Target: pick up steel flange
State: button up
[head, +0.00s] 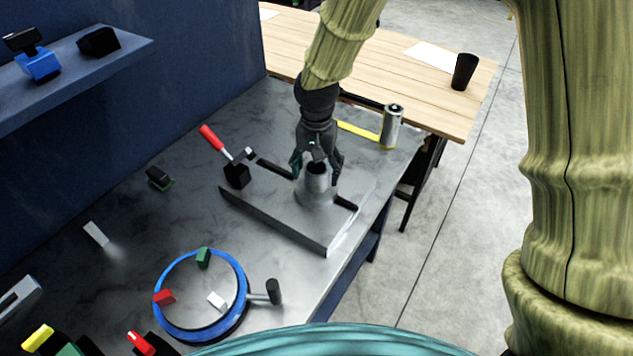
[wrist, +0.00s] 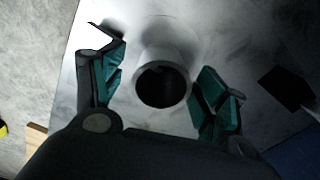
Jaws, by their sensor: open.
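The steel flange (head: 317,180) is a grey part with a hollow upright neck and a wider base. It stands on the tilting positioner's grey plate (head: 275,218). In the wrist view the flange (wrist: 163,60) shows its round dark bore between my fingers. My gripper (head: 316,168) comes down from above, with its fingers on either side of the neck. The fingers partly hide the flange's top in the head view.
A red-handled clamp (head: 236,172) stands on the plate's left. A metal cylinder (head: 391,126) stands behind right. A blue-rimmed round dial (head: 243,290) with coloured blocks lies at the front. A wooden table (head: 420,85) with a black cup (head: 464,72) is behind.

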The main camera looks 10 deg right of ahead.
jog(key=shift+s+f, duration=0.2)
jog(key=shift+f, duration=0.15)
jog(key=shift+w+f+p, duration=0.15)
jog(key=shift+w+f, duration=0.1)
jog(key=shift+f, duration=0.35)
jog(key=shift+w+f+p, duration=0.15)
jog(key=shift+w+f, duration=0.1)
jog(key=shift+f, duration=0.3)
jog(key=shift+s+r, duration=0.15)
jog(key=shift+s, duration=0.15)
jog(key=shift+w, duration=0.2)
jog(key=c, duration=0.6)
grip_shut()
